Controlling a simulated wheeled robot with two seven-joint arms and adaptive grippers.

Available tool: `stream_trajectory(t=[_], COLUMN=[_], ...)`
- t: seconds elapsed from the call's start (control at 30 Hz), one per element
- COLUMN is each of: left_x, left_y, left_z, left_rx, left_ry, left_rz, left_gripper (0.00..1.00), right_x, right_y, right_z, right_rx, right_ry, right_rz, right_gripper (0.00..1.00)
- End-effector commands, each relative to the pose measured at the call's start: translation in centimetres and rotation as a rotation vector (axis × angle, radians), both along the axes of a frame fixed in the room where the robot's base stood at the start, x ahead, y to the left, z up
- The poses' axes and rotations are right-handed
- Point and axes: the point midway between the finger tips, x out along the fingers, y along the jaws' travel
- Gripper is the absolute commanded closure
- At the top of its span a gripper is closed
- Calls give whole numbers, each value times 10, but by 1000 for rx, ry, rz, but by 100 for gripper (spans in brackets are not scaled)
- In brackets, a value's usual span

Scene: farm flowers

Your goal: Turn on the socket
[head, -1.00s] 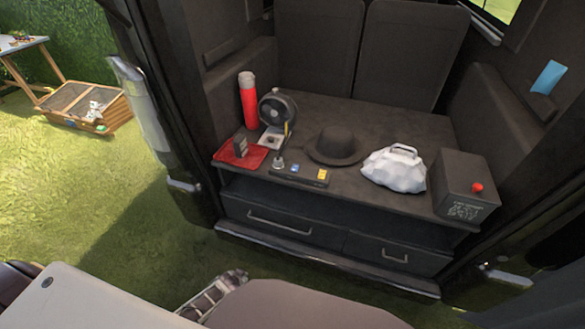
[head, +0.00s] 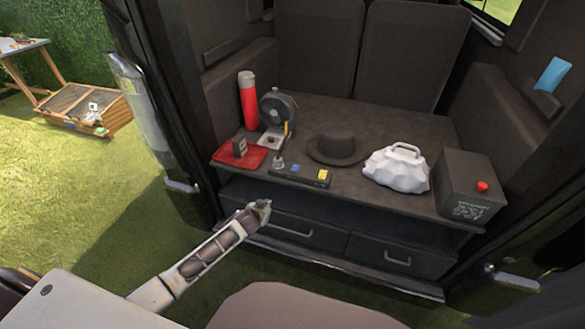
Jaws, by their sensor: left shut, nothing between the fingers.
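A dark flat power strip, which looks like the socket (head: 303,174), lies near the front edge of the vehicle's dark shelf. It has a blue part, a yellow part at its right end and a plug-like piece at its left end. Whether it is on is too small to tell. My left gripper (head: 262,208) is shut and empty in front of the shelf's front edge, below and left of the socket and apart from it. My right gripper is not in view.
On the shelf (head: 400,120) stand a red bottle (head: 248,102), a black fan (head: 278,110), a red tray (head: 240,154), a dark hat (head: 336,147), a white bag (head: 398,170) and a dark box with a red button (head: 468,185). Drawers (head: 290,225) sit below.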

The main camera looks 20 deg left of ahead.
Motion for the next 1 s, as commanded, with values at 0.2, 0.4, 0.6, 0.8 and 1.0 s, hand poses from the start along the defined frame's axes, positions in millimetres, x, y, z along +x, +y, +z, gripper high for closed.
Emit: stream_trajectory(t=[0.2, 0.4, 0.6, 0.8, 1.0], left_x=[21, 31, 32, 28, 26], left_y=[-19, -38, -57, -71, -76], left_z=[63, 119, 172, 210, 224], left_rx=[-27, -56, -90, -116, -129], left_ry=[-91, -169, -241, -291, -310], left_rz=[-5, -10, -17, -25, -26], left_gripper=[100, 100, 100, 100, 100], right_x=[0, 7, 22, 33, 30], right_y=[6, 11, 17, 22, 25], right_z=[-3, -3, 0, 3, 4], right_rx=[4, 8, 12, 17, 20], right_ry=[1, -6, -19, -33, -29], right_rz=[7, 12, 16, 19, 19], right_gripper=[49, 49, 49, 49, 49])
